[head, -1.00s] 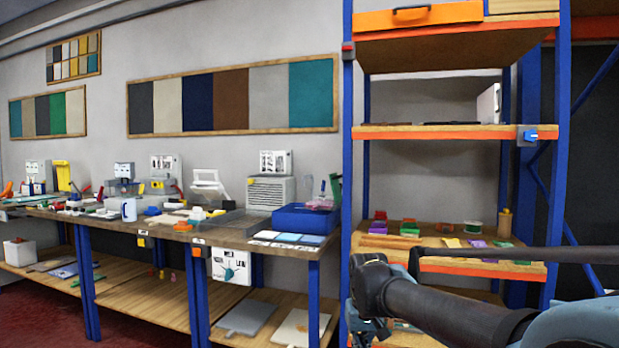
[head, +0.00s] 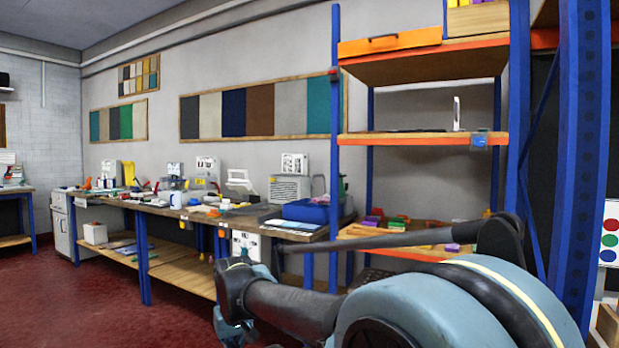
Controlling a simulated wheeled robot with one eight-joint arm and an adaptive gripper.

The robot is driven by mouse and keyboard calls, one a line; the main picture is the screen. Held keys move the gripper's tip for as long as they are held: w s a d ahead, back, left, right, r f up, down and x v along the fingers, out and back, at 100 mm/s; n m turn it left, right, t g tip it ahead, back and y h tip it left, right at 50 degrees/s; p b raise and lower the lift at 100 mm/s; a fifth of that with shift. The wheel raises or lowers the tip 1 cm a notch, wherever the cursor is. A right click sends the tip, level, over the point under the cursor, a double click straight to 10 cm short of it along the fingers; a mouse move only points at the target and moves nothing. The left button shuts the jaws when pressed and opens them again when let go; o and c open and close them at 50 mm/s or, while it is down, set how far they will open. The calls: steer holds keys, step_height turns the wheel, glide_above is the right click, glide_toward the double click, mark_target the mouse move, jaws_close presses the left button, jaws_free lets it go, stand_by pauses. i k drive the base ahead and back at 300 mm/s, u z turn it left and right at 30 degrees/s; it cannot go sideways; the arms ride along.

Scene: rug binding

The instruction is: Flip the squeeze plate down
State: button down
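I cannot tell for sure which thing is the squeeze plate. A thin white plate (head: 456,113) stands upright on the middle shelf of the blue and orange rack, near a flat dark item (head: 405,131). A white device with a raised frame-like handle (head: 240,182) stands on the long workbench. My gripper (head: 233,328) hangs low at the end of my folded arm, in front of the bench and apart from both. It is small and partly hidden, so its opening does not show.
The long workbench (head: 262,222) holds many small items, a blue bin (head: 306,212) and a grey vented box (head: 288,189). The rack's blue posts (head: 334,110) stand close on the right. Red floor (head: 95,290) is clear at the left front. Another table (head: 12,190) stands far left.

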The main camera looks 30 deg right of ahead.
mark_target(342, 192)
steer(key=u, duration=0.2)
steer(key=k, duration=0.25)
steer(key=z, duration=0.15)
steer(key=i, duration=0.75)
steer(key=z, duration=1)
steer(key=i, duration=0.9)
steer(key=z, duration=0.75)
steer(key=i, duration=0.4)
steer(key=z, duration=0.15)
